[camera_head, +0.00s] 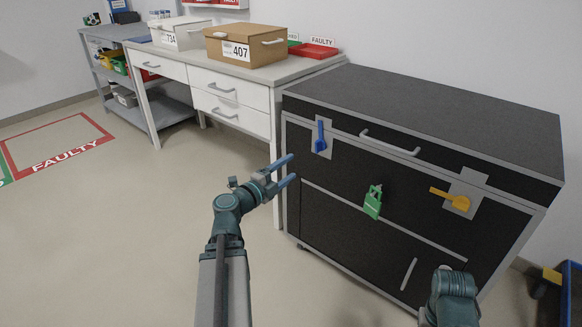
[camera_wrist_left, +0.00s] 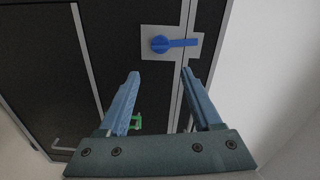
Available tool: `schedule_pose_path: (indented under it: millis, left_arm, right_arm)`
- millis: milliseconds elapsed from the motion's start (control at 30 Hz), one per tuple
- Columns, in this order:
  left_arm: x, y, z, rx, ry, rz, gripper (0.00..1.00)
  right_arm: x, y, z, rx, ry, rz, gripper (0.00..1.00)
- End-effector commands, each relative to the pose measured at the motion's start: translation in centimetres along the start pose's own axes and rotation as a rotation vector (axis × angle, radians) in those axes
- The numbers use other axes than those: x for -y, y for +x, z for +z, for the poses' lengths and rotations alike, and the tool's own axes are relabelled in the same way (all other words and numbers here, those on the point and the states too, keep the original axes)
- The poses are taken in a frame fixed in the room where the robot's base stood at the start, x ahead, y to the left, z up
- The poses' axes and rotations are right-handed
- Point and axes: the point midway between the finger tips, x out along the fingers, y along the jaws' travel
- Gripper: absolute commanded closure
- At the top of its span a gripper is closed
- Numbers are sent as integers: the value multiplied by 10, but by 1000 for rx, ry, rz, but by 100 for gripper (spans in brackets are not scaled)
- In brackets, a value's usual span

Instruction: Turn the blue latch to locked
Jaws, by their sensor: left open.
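The blue latch (camera_head: 320,138) sits on a grey plate at the upper left of the black cabinet front, its handle pointing up in the head view. It also shows in the left wrist view (camera_wrist_left: 172,44), beyond the fingertips, with its handle pointing right. My left gripper (camera_head: 291,168) is open and empty, in front of the cabinet's left side, lower and to the left of the latch, apart from it. Its two blue fingers (camera_wrist_left: 159,74) show in the left wrist view. Part of my right arm shows at the bottom right of the head view; its gripper is not in view.
Open floor lies left.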

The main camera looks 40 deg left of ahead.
Motion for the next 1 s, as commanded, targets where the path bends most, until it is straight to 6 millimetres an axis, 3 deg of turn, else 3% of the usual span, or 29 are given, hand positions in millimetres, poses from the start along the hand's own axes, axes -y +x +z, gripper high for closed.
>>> schedule_pose_path:
  millis: [33,100,600,800,1000]
  left_arm:
    - [0,0,0,0,-29,0,45]
    - [0,0,0,0,-115,-1,57]
    - [2,0,4,-5,-1275,-6,57]
    - [3,-1,4,-7,-1508,-6,57]
    - [3,0,4,-8,-1560,-6,57]
  right_arm:
    - [0,0,0,0,0,0,50]
    - [0,0,0,0,0,0,50]
    - [0,0,0,0,0,0,50]
    - [0,0,0,0,0,0,50]
    - [0,0,0,0,0,0,50]
